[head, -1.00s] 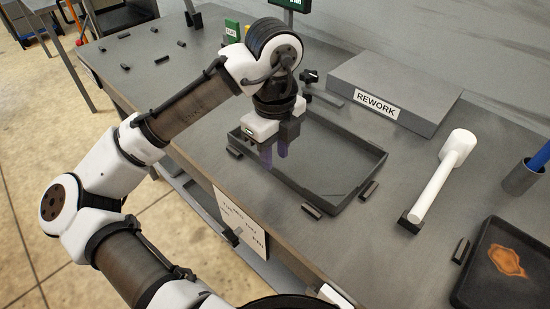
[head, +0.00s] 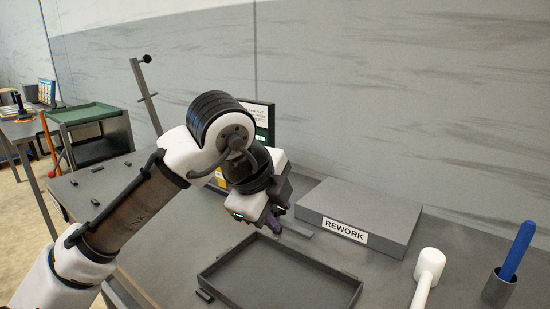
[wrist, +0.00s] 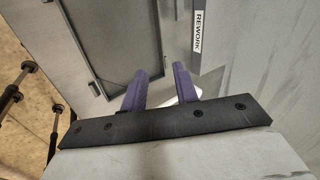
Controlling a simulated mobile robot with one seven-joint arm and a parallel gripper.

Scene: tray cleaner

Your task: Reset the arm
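The tray also shows in the wrist view (wrist: 152,40), beyond and to the left of the fingers. The part of the tray that shows looks empty. My arm comes in from the lower left and bends over at the wrist.
A grey block labelled REWORK (head: 375,212) lies behind the tray. A screen (head: 262,125) is behind my wrist. A green-topped cart (head: 85,113) stands beyond the table's left.

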